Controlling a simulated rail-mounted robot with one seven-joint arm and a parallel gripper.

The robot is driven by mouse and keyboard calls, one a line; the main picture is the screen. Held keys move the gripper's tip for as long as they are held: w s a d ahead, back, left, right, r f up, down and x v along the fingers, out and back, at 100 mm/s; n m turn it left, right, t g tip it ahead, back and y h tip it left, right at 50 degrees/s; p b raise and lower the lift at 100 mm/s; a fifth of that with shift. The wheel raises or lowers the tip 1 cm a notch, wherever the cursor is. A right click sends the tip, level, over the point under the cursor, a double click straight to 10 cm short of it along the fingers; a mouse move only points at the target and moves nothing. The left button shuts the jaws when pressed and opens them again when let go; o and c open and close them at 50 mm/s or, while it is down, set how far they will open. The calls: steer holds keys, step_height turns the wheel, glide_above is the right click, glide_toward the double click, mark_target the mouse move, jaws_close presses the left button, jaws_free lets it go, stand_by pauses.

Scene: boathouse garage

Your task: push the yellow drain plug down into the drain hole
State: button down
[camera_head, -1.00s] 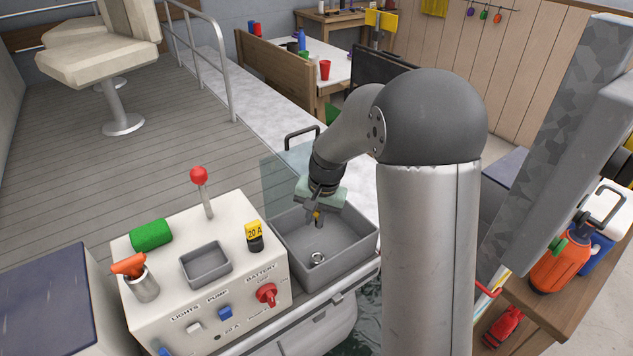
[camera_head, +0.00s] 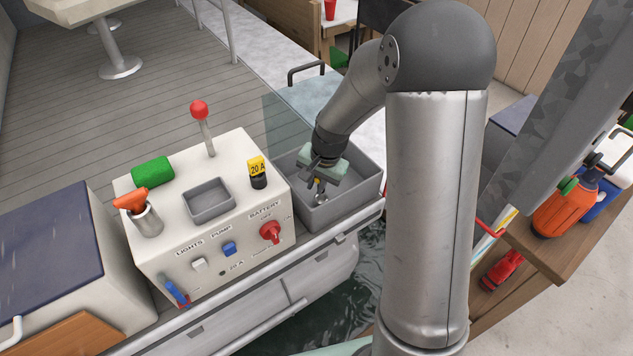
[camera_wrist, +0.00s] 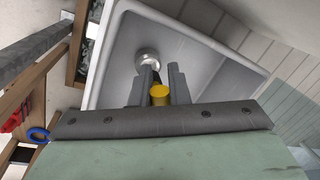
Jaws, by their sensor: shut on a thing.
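The yellow drain plug (camera_wrist: 159,92) is held between the two dark fingers of my gripper (camera_wrist: 160,76) in the wrist view. It shows as a small yellow spot (camera_head: 317,182) in the head view. My gripper (camera_head: 318,186) is inside the grey sink basin (camera_head: 352,203), shut on the plug. The drain hole has a shiny metal ring (camera_head: 320,199), just below the fingers in the head view. In the wrist view the ring (camera_wrist: 148,57) lies beyond the fingertips and is partly hidden by the left finger. The plug looks apart from the ring; its lower end is hidden.
The basin walls stand close around my gripper. A clear panel (camera_head: 284,120) rises behind the basin. Left of it is a white console (camera_head: 170,232) with a red-knobbed lever (camera_head: 202,119), a yellow fuse (camera_head: 257,169), a green roll (camera_head: 153,172) and switches.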

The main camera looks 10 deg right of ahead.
steer(key=shift+f, duration=0.6)
steer(key=shift+r, duration=0.1)
steer(key=n, duration=0.1)
steer(key=w+n, duration=0.1)
steer(key=n, duration=0.1)
steer(key=shift+d+n+g, duration=0.3)
steer(key=shift+d, duration=0.05)
steer(key=n, duration=0.2)
steer(key=w+d+n, duration=0.1)
steer(key=n, duration=0.1)
steer(key=shift+g+y, duration=0.3)
steer(key=shift+g, duration=0.1)
steer(key=shift+s+a+m, duration=0.3)
steer(key=shift+a+m, duration=0.05)
steer(key=shift+m, duration=0.65)
steer(key=m, duration=0.2)
steer(key=s+m+t, duration=0.1)
steer(key=a+m, duration=0.1)
steer(key=m, duration=0.1)
steer(key=shift+s+f+m, duration=0.2)
steer(key=shift+f+m, duration=0.1)
steer(key=shift+f, duration=0.1)
steer(key=shift+d+b+x, duration=0.15)
steer(key=shift+b+x, duration=0.45)
steer(key=shift+x, duration=0.05)
steer(key=shift+d+b+x, duration=0.1)
steer(key=shift+b+x, duration=0.5)
steer(key=shift+x, duration=0.05)
